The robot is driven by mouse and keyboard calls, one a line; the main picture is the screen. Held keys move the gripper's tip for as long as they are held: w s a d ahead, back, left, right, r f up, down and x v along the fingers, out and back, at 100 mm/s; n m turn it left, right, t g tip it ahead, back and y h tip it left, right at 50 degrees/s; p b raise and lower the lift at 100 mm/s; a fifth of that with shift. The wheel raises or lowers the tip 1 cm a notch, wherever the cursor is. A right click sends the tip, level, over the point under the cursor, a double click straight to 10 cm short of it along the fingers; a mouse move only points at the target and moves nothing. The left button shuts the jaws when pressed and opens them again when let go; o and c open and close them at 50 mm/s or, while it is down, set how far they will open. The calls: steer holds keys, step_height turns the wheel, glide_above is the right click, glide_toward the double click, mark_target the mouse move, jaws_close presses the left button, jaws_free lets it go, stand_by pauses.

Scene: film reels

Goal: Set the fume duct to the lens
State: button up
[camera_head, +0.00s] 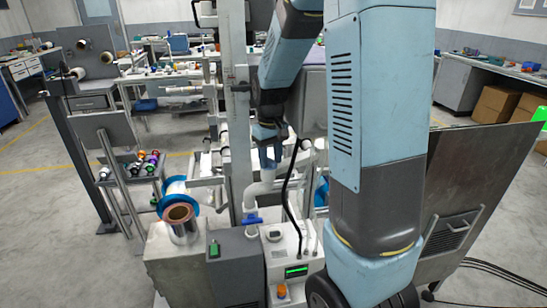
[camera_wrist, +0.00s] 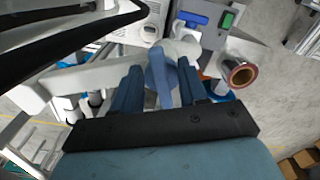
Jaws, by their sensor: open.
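The fume duct (camera_head: 262,190) is a white pipe rising from beside the grey box, with a blue valve handle (camera_head: 250,219) low on it. My gripper (camera_head: 268,158) is at the duct's upper part. Its two dark-blue fingers (camera_wrist: 160,88) are open, one on each side of the lever. I cannot tell whether either finger touches it. I cannot make out the lens; the arm and column hide part of the area.
A white machine (camera_head: 292,262) with a green display and orange knob stands below. A grey box (camera_head: 237,268) with a green button is beside it. A copper-coloured reel (camera_head: 180,212) stands at left. A black cable (camera_head: 287,195) hangs close to my gripper. A dark panel (camera_head: 480,175) is at right.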

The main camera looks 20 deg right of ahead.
steer(key=shift+r, duration=0.15)
step_height(320, 180, up, 13)
steer(key=shift+r, duration=0.2)
stand_by(0.5)
